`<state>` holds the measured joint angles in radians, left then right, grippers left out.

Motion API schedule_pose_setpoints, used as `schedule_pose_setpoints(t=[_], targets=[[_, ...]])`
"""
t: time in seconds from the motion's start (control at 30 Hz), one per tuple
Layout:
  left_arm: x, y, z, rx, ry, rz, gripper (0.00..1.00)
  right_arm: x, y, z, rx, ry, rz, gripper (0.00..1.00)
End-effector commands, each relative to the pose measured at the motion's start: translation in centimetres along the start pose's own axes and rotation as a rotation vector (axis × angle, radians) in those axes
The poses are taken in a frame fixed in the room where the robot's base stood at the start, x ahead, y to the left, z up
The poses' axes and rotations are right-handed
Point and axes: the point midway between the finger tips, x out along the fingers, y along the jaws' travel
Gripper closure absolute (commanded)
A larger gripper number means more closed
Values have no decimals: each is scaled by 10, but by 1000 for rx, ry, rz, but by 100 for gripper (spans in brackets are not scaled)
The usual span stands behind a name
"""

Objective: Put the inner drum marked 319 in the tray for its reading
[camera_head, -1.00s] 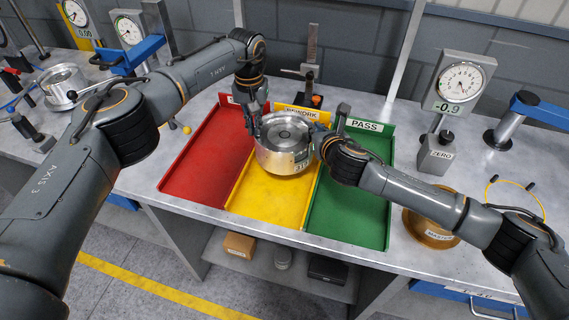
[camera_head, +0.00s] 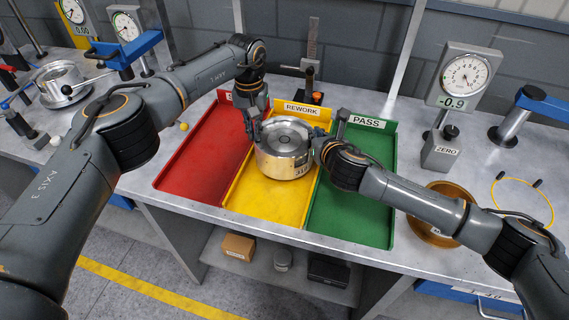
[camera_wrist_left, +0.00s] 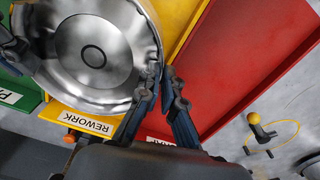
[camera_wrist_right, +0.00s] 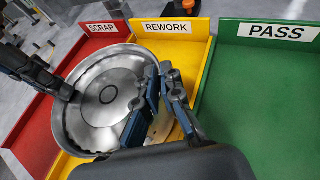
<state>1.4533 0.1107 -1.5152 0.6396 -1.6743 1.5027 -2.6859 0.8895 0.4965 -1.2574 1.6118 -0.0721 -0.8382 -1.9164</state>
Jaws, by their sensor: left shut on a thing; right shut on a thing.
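A silver inner drum (camera_head: 284,150) with a partly hidden number label on its front is held between my two grippers, over the yellow REWORK tray (camera_head: 262,205). My left gripper (camera_head: 254,138) is shut on the drum's left rim; the left wrist view shows its fingers (camera_wrist_left: 163,85) at the rim wall. My right gripper (camera_head: 318,148) is shut on the right rim, also seen in the right wrist view (camera_wrist_right: 160,90). The drum looks roughly level. I cannot tell whether its underside touches the tray floor.
The empty red SCRAP tray (camera_head: 200,160) lies left and the empty green PASS tray (camera_head: 350,210) right. Another silver drum (camera_head: 62,85) sits at the far left.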

Motion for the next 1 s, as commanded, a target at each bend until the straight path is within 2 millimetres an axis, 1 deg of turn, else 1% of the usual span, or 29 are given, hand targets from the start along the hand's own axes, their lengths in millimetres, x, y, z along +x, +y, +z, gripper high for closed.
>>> schedule_pose_setpoints(t=[0.03,0.27,0.3,0.4,0.67,0.77,0.87,0.97,1.0], targets=[[0,-2,-2,-3,7,-2,100,1,0,2,-1,-11,1,100],[10,-2,-2,-3,7,-2,100,5,0,-8,-1,-10,1,100],[13,-2,-1,-3,3,-3,91,5,-1,-13,-1,1,-2,91],[12,-2,-1,-2,2,-3,72,5,-1,-13,-1,2,-2,72],[12,-1,0,-1,1,-1,72,5,0,-12,0,1,0,72],[8,0,0,0,2,-1,72,5,0,-12,0,1,0,72],[-3,0,0,1,3,-1,72,5,0,-12,0,0,0,72],[-22,-1,-1,-1,5,-1,72,5,0,-12,0,0,0,72],[-31,-1,-1,-1,5,-1,72,5,0,-12,0,0,0,72]])
